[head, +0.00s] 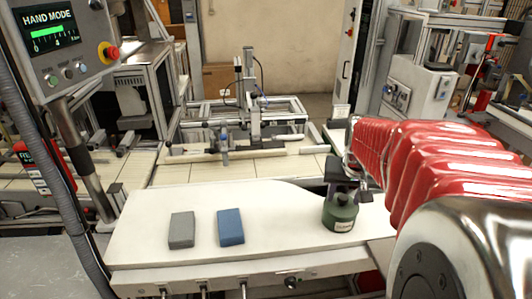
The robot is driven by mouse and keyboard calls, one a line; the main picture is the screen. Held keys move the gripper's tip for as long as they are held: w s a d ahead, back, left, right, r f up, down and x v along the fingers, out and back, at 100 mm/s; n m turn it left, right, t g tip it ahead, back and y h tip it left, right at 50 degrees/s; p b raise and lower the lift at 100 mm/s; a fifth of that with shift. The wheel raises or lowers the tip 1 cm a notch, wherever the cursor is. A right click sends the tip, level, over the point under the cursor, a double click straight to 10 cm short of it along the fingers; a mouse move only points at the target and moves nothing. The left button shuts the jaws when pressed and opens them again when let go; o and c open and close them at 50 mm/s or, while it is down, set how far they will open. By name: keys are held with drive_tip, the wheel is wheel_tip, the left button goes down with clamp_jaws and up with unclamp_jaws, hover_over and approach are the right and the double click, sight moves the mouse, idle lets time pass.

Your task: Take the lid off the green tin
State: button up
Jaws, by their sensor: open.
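A green tin (340,214) with a pale label stands upright on the white tabletop, right of its middle. My gripper (348,194) is dark and hangs from the red arm, at the top of the tin. The jaws are open and overlap the tin's upper part in the picture. The lid is mostly hidden by the gripper, so I cannot tell whether the jaws touch it.
A grey block (181,230) and a blue block (230,227) lie on the left half of the white table (285,225). Free room lies between the blue block and the tin. A control panel (65,45) on a post stands at the left.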

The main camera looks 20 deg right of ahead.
drive_tip(key=shift+c, duration=0.7)
clamp_jaws()
